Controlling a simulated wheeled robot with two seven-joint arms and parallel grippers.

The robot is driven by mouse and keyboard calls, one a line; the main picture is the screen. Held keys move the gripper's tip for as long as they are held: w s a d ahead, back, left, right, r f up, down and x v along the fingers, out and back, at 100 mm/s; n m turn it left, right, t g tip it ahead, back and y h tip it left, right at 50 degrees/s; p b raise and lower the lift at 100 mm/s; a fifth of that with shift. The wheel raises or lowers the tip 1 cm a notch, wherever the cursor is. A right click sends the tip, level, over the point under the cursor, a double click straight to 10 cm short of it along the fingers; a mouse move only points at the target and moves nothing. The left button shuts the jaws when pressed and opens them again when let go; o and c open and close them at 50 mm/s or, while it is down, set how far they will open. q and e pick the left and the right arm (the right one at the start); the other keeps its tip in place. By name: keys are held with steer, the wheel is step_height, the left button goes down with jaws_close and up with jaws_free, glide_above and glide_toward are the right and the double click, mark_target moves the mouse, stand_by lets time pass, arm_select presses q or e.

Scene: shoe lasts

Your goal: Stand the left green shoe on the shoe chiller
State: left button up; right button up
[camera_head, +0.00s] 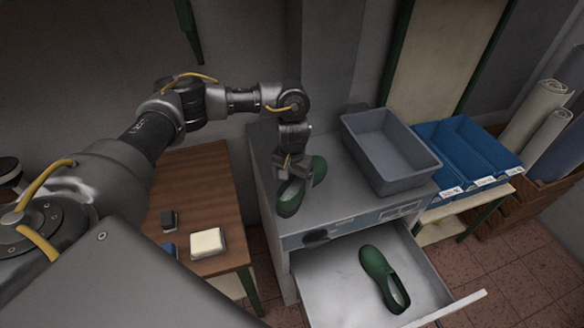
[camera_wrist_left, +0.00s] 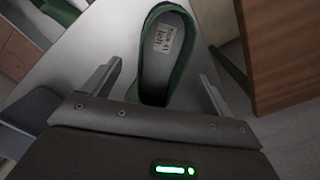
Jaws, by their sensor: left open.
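A green shoe (camera_head: 288,202) rests sole down on the grey top of the shoe chiller (camera_head: 345,205). In the left wrist view this shoe (camera_wrist_left: 181,85) shows its grey insole with a label that seems to read "left". My left gripper (camera_head: 291,172) is over it, pointing down. In the wrist view the gripper (camera_wrist_left: 160,78) is open, with one finger on each side of the shoe; contact cannot be made out. A second green shoe (camera_head: 376,266) lies in the open drawer (camera_head: 330,285) below. My right gripper is not in view.
A grey bin (camera_head: 385,150) stands on the chiller's right part. Blue trays (camera_head: 450,150) stand on a rack beyond it. A wooden table (camera_head: 195,180) at left holds a pale block (camera_head: 207,243) and a dark block (camera_head: 169,220). The pulled-out drawer juts forward.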

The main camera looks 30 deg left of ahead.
arm_select(q)
step_height(320, 180, up, 6)
steer(key=shift+f, duration=0.1)
stand_by(0.6)
